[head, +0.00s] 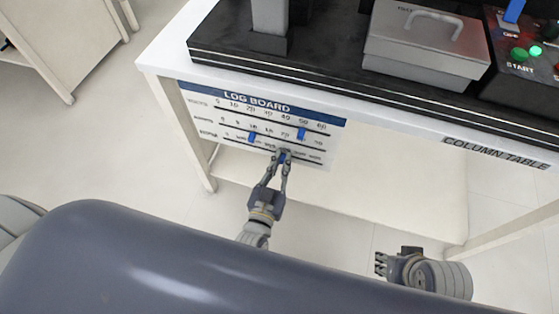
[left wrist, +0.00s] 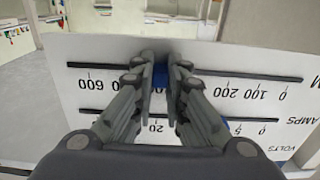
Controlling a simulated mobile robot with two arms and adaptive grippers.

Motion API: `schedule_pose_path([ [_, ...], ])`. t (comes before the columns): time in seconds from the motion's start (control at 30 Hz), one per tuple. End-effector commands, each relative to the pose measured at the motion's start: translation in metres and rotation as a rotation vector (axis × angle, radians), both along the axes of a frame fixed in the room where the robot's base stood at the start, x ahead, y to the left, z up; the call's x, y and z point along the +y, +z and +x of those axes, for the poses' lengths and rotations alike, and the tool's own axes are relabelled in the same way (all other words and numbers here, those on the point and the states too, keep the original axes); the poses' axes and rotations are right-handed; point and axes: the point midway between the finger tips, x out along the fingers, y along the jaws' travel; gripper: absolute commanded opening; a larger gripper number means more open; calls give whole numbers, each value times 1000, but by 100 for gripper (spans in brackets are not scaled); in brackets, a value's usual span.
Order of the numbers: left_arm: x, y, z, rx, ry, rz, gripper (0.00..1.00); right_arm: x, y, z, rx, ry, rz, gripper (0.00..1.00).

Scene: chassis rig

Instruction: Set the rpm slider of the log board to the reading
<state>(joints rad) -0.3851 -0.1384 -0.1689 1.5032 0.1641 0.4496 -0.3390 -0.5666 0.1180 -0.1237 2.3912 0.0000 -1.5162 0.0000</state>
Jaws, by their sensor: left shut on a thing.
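The white log board (head: 215,108) hangs on the front of the table, with volts, amps and rpm rows. Blue sliders show on the volts row (head: 301,133) and the amps row (head: 252,138). My left gripper (head: 285,158) is shut on the rpm slider (left wrist: 183,71), the blue piece between its fingers in the left wrist view. There the board appears upside down, and the slider stands between the 200 and 600 marks; the fingers hide the marks between. My right gripper (head: 379,264) is low at the right, away from the board, its fingers apart. No rpm reading is legible.
The column table (head: 400,128) carries a black rig base (head: 330,72), a grey box with a handle (head: 425,45) and a control panel (head: 525,70) with a green START button. The board hangs below its front edge. Floor is open left of the table.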

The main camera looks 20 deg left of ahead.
Motion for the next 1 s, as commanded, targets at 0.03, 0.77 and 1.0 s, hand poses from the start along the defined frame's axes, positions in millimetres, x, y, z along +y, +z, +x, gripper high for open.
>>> schedule_pose_path([
  [0.03, 0, 0, 0, -1, 0, 0, 0, 0, 0, 0, 0, 0, 0, 33],
  [0.77, 0, -1, -8, 2, 0, 0, 33, 0, 1, 0, -2, 0, 0, 33],
  [1.0, 2, -2, -55, 5, 0, 1, 33, 0, 0, 0, -1, 0, 0, 33],
])
